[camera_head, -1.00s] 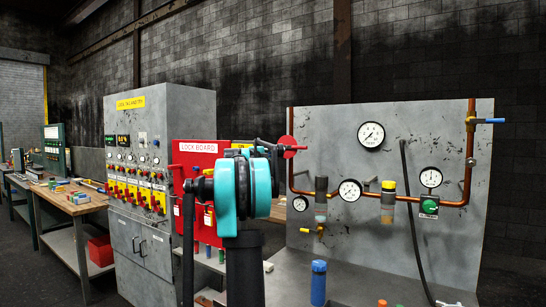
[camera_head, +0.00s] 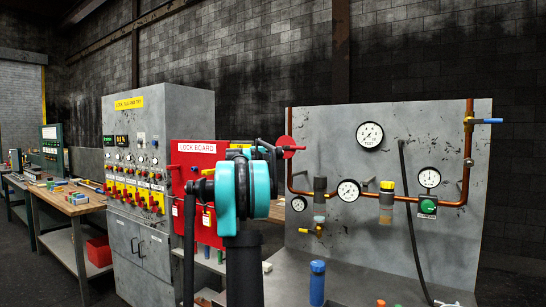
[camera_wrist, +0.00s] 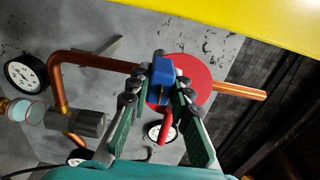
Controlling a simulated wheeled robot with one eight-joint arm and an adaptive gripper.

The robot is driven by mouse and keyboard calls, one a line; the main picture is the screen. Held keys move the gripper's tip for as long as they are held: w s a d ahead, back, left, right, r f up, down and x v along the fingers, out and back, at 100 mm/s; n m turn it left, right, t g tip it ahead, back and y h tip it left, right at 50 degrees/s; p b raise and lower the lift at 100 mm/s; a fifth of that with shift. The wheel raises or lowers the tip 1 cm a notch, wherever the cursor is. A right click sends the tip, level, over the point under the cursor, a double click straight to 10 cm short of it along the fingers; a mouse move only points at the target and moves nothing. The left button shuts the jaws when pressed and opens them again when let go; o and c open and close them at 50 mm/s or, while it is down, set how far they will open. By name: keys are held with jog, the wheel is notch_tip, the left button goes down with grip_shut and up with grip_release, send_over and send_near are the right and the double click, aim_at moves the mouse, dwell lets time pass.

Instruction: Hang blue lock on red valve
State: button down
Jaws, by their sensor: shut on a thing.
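The blue lock (camera_wrist: 162,69) is held between the fingertips of my gripper (camera_wrist: 160,88) in the wrist view. The red valve (camera_wrist: 197,82) is a round disc on the copper pipe, just behind and to the right of the lock, with a red handle (camera_wrist: 165,126) below it. The lock overlaps the disc's left edge; I cannot tell whether they touch. In the head view the red valve (camera_head: 284,147) shows at the panel's left edge. My gripper there is mostly hidden behind my teal arm joint, and the lock cannot be made out.
The grey panel (camera_head: 340,150) carries copper pipes, several gauges and a hanging black hose (camera_head: 413,220). A red lock board (camera_head: 196,160) stands left of my arm. A blue cylinder (camera_head: 317,283) stands on the bench in front of the panel. A yellow surface (camera_wrist: 270,22) crosses the wrist view's top right.

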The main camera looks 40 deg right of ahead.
jog(key=shift+w+d, duration=0.25)
jog(key=shift+d, duration=0.4)
jog(key=c, duration=1.3)
grip_release()
jog(key=shift+o, duration=0.2)
jog(key=o, duration=0.4)
jog(key=shift+v, duration=3.5)
